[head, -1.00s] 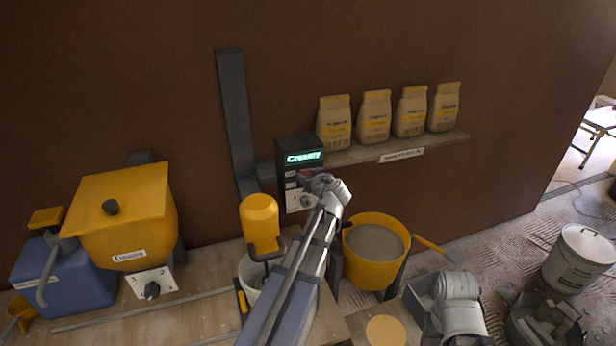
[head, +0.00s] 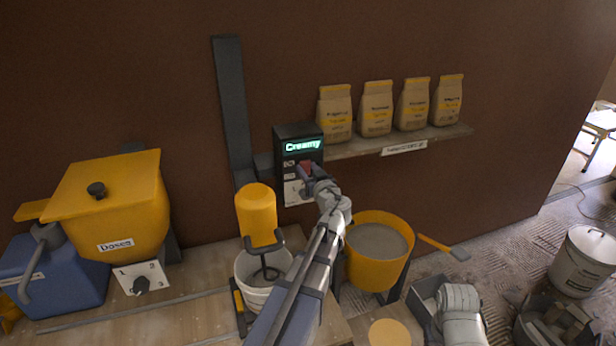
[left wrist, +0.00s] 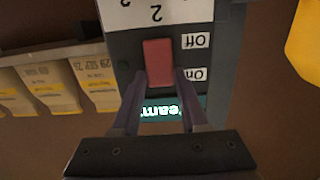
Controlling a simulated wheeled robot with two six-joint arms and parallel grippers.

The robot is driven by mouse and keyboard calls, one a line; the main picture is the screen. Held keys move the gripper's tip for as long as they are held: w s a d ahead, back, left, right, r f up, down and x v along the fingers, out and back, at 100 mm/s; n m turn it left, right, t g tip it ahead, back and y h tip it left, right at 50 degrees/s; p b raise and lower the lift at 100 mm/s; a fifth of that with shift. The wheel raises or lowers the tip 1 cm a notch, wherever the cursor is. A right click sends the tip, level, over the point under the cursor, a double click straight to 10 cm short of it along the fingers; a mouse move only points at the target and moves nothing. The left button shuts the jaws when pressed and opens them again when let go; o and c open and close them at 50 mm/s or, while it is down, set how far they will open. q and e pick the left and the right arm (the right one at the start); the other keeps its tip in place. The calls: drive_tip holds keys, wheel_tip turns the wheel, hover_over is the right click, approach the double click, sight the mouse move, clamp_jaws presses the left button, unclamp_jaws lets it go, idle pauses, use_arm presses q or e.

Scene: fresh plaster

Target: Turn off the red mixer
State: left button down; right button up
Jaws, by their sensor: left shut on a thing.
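A mixer with a yellow motor body (head: 257,215) stands over a white bucket (head: 256,298); I see no red mixer body. Behind it, a dark control box (head: 298,140) on the wall has a lit display reading "Creamy". On its front is a red switch (left wrist: 158,62), beside labels "Off" (left wrist: 195,40) and "On" (left wrist: 197,74); the wrist view shows it upside down. My left gripper (head: 308,178) is at the box front, its fingers closed on the switch from both sides. The fingers partly hide the switch in the head view.
A shelf (head: 362,148) with several paper bags (head: 376,108) is right of the box. A yellow bucket of grey plaster (head: 377,240) stands below it. A yellow hopper (head: 110,210) and blue container (head: 60,275) are at left. A white bucket (head: 584,262) is far right.

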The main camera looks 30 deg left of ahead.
idle(0.3)
use_arm(q)
drive_tip(key=shift+c, duration=2.1)
unclamp_jaws()
drive_tip(key=v, duration=0.8)
drive_tip(key=shift+p, duration=0.3)
drive_tip(key=shift+a, duration=0.1)
